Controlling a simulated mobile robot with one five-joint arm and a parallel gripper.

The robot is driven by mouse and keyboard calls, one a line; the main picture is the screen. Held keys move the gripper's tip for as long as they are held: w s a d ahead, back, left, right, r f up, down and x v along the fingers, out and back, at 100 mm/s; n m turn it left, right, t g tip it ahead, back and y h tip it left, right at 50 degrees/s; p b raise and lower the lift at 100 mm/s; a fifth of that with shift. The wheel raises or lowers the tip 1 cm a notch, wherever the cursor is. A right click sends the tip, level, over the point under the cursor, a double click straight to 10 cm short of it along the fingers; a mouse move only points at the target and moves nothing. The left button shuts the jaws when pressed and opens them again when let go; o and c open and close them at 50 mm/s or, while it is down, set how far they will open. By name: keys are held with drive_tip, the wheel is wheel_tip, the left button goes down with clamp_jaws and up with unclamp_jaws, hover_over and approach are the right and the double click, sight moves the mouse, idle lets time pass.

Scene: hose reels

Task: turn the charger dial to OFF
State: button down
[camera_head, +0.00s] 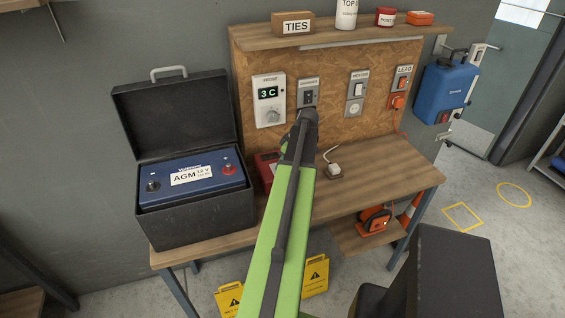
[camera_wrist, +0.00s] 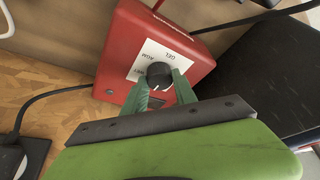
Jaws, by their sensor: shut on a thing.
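The charger is a red box (camera_wrist: 197,47) with a white dial plate (camera_wrist: 148,56) and a black round dial (camera_wrist: 159,74). In the wrist view my gripper (camera_wrist: 160,86) has its green fingers on either side of the dial and is shut on it. In the head view the charger (camera_head: 265,167) shows only partly behind my arm, and my fingers are hidden.
An open black case (camera_head: 195,222) with a blue AGM 12 V battery (camera_head: 190,180) stands left of the charger. A wall unit (camera_head: 268,100) reads 3 C, beside switches on the board. A white plug (camera_head: 334,170) lies on the bench (camera_head: 385,170); the bench's right end is clear.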

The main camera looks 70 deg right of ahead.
idle(0.4)
drive_tip(key=c, duration=1)
unclamp_jaws()
drive_tip(key=d+p+v, duration=0.1)
drive_tip(key=p+v, duration=1.5)
drive_tip(key=v, duration=0.1)
drive_tip(key=shift+a+r, duration=0.2)
drive_tip(key=shift+a, duration=0.1)
